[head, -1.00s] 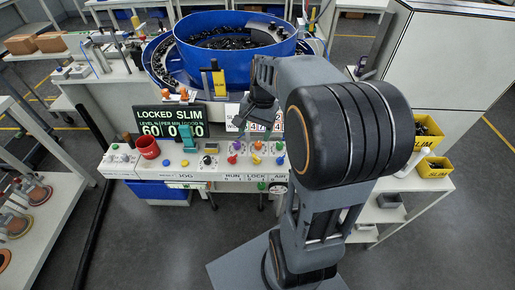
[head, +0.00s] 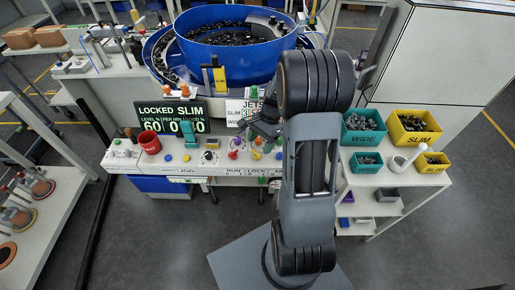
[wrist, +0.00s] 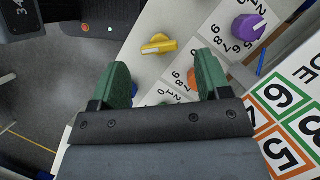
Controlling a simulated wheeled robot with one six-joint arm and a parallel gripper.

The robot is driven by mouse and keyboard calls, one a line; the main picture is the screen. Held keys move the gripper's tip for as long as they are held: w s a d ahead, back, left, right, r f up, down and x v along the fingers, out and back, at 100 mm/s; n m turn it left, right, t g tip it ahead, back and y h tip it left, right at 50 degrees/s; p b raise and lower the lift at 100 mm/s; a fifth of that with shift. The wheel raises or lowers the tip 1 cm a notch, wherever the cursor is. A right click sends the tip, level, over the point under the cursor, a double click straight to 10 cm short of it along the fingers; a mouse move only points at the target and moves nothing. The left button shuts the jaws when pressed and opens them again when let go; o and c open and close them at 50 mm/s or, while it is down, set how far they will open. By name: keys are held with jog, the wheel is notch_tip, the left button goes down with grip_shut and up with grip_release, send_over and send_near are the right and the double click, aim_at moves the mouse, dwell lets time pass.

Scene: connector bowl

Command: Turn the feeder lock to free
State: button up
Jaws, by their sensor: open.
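The control panel (head: 205,160) carries a row of coloured knobs. A yellow lever-shaped knob (head: 256,155) sits above the word LOCK on its front edge; what looks like the same knob shows in the wrist view (wrist: 158,44), just beyond and between my fingertips. The display (head: 170,118) reads LOCKED SLIM. My gripper (wrist: 162,62) is open and empty, its two green fingers over the panel. An orange knob (wrist: 192,80) lies by the right finger, and a purple knob (wrist: 248,27) stands farther right. In the head view my gripper (head: 264,128) is dark and partly hidden by my arm.
A blue feeder bowl (head: 235,55) stands behind the panel. A red cup (head: 149,142) and a teal lever (head: 187,131) stand at its left. Teal bins (head: 364,140) and yellow bins (head: 414,140) of parts sit on the right-hand table.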

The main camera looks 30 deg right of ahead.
aim_at(257, 155)
jog(key=shift+x, duration=1.55)
jog(key=c, duration=0.9)
